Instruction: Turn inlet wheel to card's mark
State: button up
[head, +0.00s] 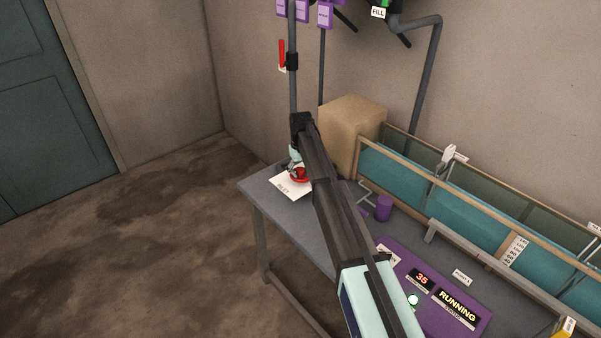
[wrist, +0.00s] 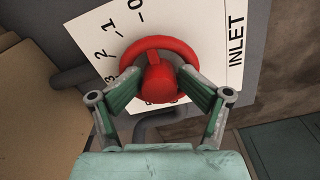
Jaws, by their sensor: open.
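The red inlet wheel (head: 300,176) stands at the far left end of the bench. It fills the middle of the wrist view (wrist: 160,62), with a red block-shaped piece at its hub. A white card (wrist: 229,62) lies behind the wheel, printed INLET with 0, 1, 2 and 3 along one side; more print is partly hidden by the wheel. The card also shows in the head view (head: 290,189). My gripper (wrist: 160,88) is open, one finger on each side of the hub piece. Whether the fingers touch it I cannot tell. In the head view my arm partly hides the wheel.
A cardboard-coloured box (head: 350,128) stands close behind the wheel. A teal water channel (head: 480,222) runs along the bench. A purple panel (head: 447,300) reads 35 and RUNNING. A purple cylinder (head: 384,208) stands nearby. A grey upright pipe (head: 292,90) rises behind the wheel.

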aim_at(301, 169)
jog(key=shift+w+r, duration=0.1)
jog(key=shift+w, duration=0.1)
jog(key=shift+r+p, duration=0.3)
jog(key=shift+r, duration=0.25)
notch_tip(301, 169, up, 6)
jog(key=shift+f+p, duration=0.1)
jog(key=shift+p, duration=1.05)
